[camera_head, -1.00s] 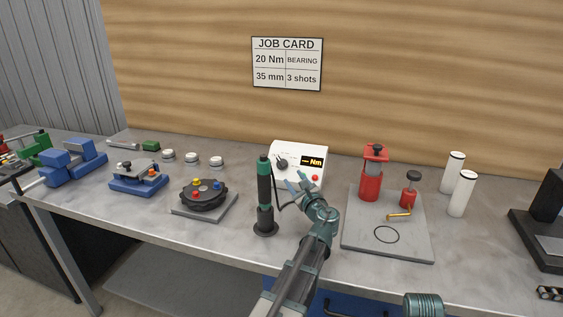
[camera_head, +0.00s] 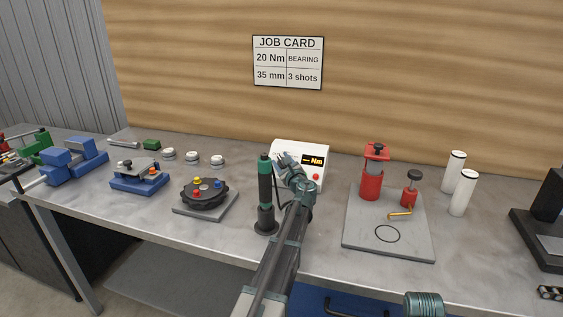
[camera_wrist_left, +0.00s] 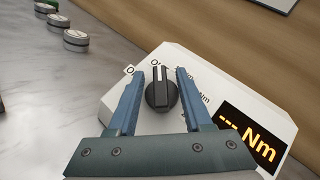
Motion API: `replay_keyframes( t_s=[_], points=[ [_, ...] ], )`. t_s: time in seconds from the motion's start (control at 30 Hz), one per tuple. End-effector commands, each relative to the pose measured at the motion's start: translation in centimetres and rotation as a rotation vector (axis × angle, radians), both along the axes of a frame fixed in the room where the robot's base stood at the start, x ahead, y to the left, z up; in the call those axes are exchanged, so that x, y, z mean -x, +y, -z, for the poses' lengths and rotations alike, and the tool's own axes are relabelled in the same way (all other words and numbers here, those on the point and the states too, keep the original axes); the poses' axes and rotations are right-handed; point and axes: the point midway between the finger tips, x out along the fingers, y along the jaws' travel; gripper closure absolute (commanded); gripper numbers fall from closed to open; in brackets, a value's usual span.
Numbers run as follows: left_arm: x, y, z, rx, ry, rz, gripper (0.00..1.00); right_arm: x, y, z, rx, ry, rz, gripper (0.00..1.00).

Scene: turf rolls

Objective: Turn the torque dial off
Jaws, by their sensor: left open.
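The torque dial (camera_wrist_left: 161,88) is a black ridged knob on the sloped face of a white control box (camera_head: 309,152). In the left wrist view it lies between the two fingers of my left gripper (camera_wrist_left: 154,92). The fingers are open, with a gap on either side of the knob. The box's display (camera_wrist_left: 247,137) shows dashes and "Nm". In the head view my left gripper (camera_head: 284,161) is at the front left of the box and hides the dial. Labels around the dial are partly covered by the fingers. My right gripper is not clearly seen.
A green and black driver (camera_head: 265,190) stands upright just left of my left arm. A red button (camera_head: 316,177) is on the box. A grey plate (camera_head: 414,238) with red tools is at the right. Three silver round pieces (camera_head: 191,158) lie at the left.

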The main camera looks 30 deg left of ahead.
Motion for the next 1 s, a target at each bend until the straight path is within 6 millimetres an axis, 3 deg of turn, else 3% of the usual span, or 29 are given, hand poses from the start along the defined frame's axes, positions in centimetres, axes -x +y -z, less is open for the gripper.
replay_keyframes(
  t_s=[0.23, 0.5, 1.0],
  points=[
    [-0.01, 0.03, 0.0, 0.0, 0.0, 0.0, 0.5, 0.0, 0.0, 0.0, 0.0, 0.0, 0.0, 0.24],
    [-0.01, 0.01, 0.0, 0.0, 0.0, 0.0, 0.99, 0.0, 0.0, 0.0, 0.0, 0.0, 0.0, 0.24],
    [-0.13, -0.04, -0.23, 0.033, -0.008, -0.036, 1.0, 0.0, 0.0, -0.68, 0.0, 0.0, 0.0, 0.24]
  ],
)
